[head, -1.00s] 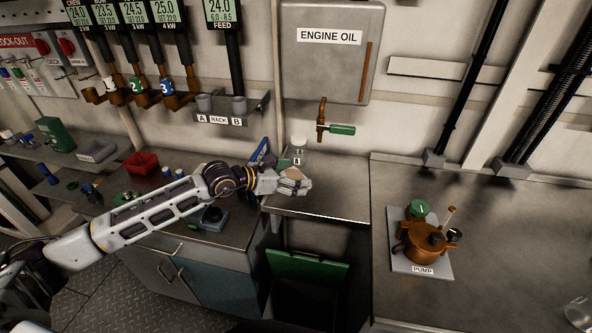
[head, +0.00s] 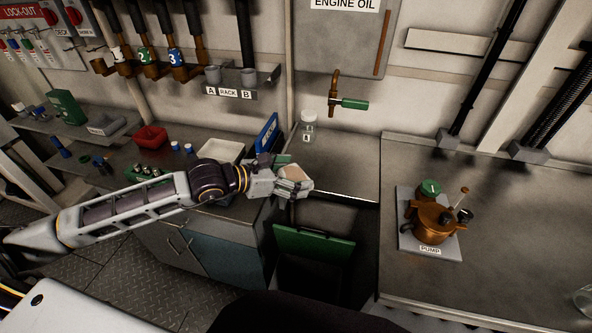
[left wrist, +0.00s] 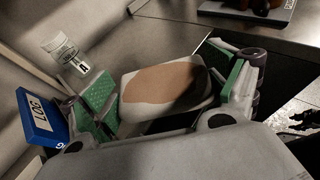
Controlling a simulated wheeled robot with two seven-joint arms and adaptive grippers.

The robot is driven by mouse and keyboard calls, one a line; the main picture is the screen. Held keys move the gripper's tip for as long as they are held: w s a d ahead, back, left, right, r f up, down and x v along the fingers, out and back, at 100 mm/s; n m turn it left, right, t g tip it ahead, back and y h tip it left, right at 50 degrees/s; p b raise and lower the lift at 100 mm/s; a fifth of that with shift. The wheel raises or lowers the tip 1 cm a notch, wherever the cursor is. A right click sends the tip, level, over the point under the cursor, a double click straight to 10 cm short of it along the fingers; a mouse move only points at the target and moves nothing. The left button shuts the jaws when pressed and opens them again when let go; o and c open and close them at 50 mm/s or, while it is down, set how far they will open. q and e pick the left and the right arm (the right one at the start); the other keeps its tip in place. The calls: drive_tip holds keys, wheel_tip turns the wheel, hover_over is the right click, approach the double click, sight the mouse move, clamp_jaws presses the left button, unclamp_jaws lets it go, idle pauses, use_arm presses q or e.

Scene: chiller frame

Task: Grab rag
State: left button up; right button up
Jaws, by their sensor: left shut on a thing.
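The rag (head: 296,183) is a pale cloth with a brown stain. In the left wrist view the rag (left wrist: 163,83) lies bunched between two green finger pads. My left gripper (head: 284,178) is shut on it, at the front left part of the narrow counter below the green-handled tap. The left wrist view shows the gripper (left wrist: 166,95) from behind, with one pad on each side of the cloth. Whether the rag still touches the counter I cannot tell. My right gripper is not in view.
A jar (head: 309,127) stands on the counter (head: 340,165) behind the gripper. Below is an open dark bin with a green lid (head: 313,245). The pump (head: 432,220) is on the right bench. A white tray (head: 220,151) sits left.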

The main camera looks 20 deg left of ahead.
use_arm(q)
drive_tip(key=shift+s, duration=0.9)
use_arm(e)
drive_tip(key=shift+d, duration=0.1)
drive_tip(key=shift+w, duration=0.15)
